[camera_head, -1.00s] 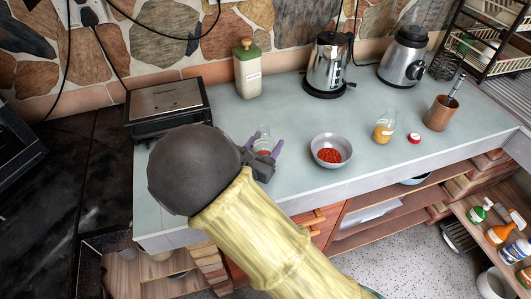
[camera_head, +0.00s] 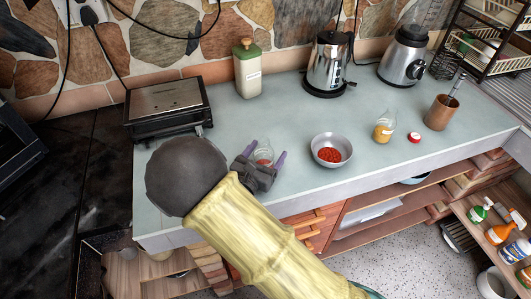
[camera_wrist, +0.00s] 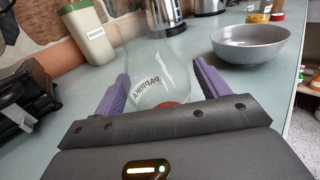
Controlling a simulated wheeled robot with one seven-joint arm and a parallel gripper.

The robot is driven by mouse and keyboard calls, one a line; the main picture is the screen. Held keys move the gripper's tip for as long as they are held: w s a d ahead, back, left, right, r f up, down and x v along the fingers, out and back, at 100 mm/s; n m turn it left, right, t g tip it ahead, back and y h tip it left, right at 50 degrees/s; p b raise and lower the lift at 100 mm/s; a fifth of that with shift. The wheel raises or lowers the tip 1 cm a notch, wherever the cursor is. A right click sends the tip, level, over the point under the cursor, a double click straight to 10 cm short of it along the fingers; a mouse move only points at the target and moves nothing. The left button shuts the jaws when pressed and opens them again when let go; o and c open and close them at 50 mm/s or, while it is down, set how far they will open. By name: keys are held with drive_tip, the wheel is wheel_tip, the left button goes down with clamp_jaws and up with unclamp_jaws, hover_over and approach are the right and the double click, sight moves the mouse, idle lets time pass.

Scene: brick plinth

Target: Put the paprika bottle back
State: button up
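The paprika bottle (camera_wrist: 160,70) is clear glass with a PAPRIKA label and a little red at its bottom. It stands between my gripper's purple fingers in the wrist view. It also shows, partly hidden by my gripper, in the head view (camera_head: 264,152). My gripper (camera_head: 265,155) is low over the front left part of the counter. Whether the bottle's base touches the counter is hidden.
A grey bowl of red powder (camera_head: 330,150) stands right of my gripper. A bottle with yellow contents (camera_head: 384,127) and a red cap (camera_head: 414,138) are farther right. A contact grill (camera_head: 168,103), green-lidded canister (camera_head: 247,72) and kettle (camera_head: 327,66) line the back of the counter (camera_head: 290,108).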

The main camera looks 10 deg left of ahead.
drive_tip(key=shift+r, duration=0.2)
drive_tip(key=b+v, duration=0.1)
drive_tip(key=v, duration=1)
drive_tip(key=shift+a, duration=0.15)
drive_tip(key=shift+s, duration=0.5)
